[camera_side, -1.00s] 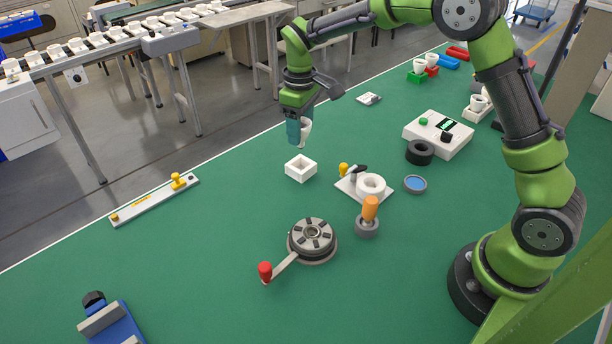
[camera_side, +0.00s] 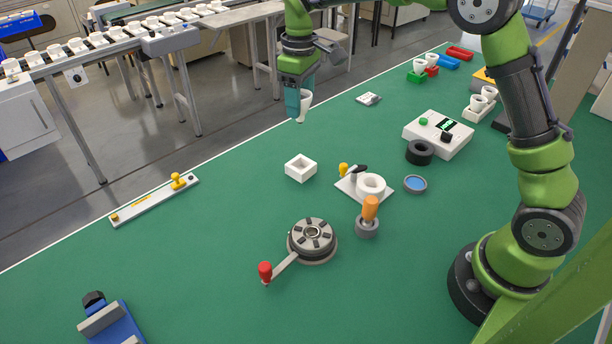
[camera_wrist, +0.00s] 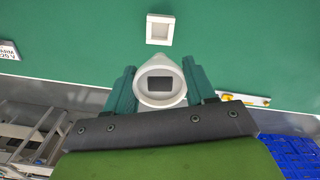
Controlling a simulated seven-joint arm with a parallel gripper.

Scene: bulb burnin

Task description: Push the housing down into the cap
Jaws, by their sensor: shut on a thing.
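My gripper (camera_side: 298,110) has teal fingers and is shut on a white cup-like housing (camera_side: 306,99), held upright in the air. In the wrist view the housing (camera_wrist: 160,98) sits between the two fingers, with its round rim and a dark rectangular opening facing the camera. A white square open box (camera_side: 300,159) stands on the green table below the gripper, well apart from the housing. It also shows ahead of the fingers in the wrist view (camera_wrist: 159,19). I cannot tell whether a cap lies inside the box.
A round fixture with a red-knobbed crank (camera_side: 312,232) is in front. A white box with a screen (camera_side: 426,133) stands at right.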

